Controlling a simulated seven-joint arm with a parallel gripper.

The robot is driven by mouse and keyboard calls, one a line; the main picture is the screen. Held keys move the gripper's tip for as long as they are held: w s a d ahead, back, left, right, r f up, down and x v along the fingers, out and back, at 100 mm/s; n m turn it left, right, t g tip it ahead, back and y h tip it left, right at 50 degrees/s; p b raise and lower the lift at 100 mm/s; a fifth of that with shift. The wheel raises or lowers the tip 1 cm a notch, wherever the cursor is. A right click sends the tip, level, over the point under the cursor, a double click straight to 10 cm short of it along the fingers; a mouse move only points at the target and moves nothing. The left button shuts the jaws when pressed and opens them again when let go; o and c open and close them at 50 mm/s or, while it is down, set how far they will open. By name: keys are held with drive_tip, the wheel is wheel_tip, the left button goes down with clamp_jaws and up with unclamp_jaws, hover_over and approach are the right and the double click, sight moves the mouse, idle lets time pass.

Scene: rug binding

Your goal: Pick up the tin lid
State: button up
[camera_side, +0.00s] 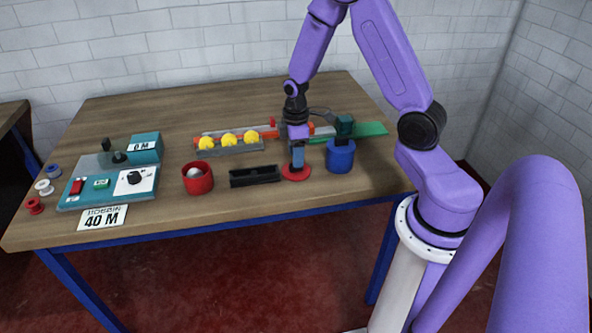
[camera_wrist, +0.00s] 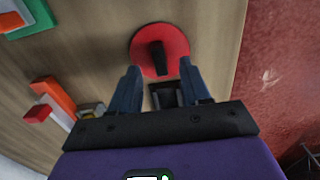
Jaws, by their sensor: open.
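The tin lid is a flat red disc (camera_side: 296,174) with a dark upright knob, lying on the wooden table. In the wrist view the red lid (camera_wrist: 140,45) is beyond my fingertips, with its dark knob pointing toward the gap between them. My gripper (camera_side: 297,163) is directly above the lid in the side view, pointing down. In the wrist view my gripper (camera_wrist: 160,72) is open, one finger on each side of the knob's line. I cannot tell whether the fingers touch the knob.
A blue pot (camera_side: 340,158) stands close to the right of the lid. A black tray (camera_side: 254,177) lies close to its left, then a red cup (camera_side: 198,181) with a pale ball. Behind is a rack with yellow pieces (camera_side: 229,139). A control box (camera_side: 110,185) is far left.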

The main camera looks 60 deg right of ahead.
drive_tip(key=shift+f, duration=1.25)
clamp_jaws()
drive_tip(key=shift+r, duration=0.1)
